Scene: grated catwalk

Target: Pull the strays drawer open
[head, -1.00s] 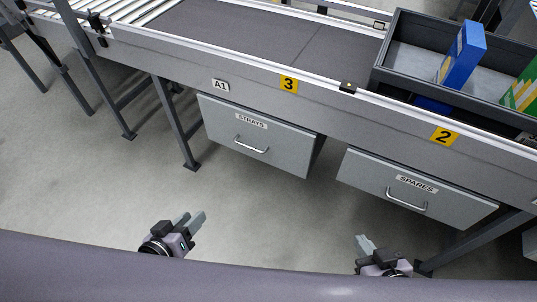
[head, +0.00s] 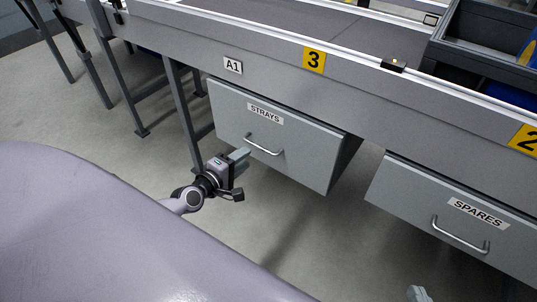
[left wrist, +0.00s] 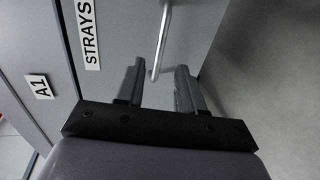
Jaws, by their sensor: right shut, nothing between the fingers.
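The grey strays drawer (head: 290,165) hangs under the conveyor table, with a white STRAYS label (head: 265,113) and a silver bar handle (head: 264,150). My left gripper (head: 240,156) is in front of the drawer's lower left part, close to the handle's left end. In the left wrist view the handle (left wrist: 160,45) lines up with the gap between the open fingers of my left gripper (left wrist: 160,68). Whether it is between them in depth, I cannot tell. Only the tip of my right gripper (head: 418,293) shows at the bottom edge, below the spares drawer.
The spares drawer (head: 455,205) with its own handle (head: 460,238) hangs to the right, past a gap. A table leg (head: 183,115) stands just left of the strays drawer. A dark tray (head: 480,65) sits on the conveyor. The floor in front is clear.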

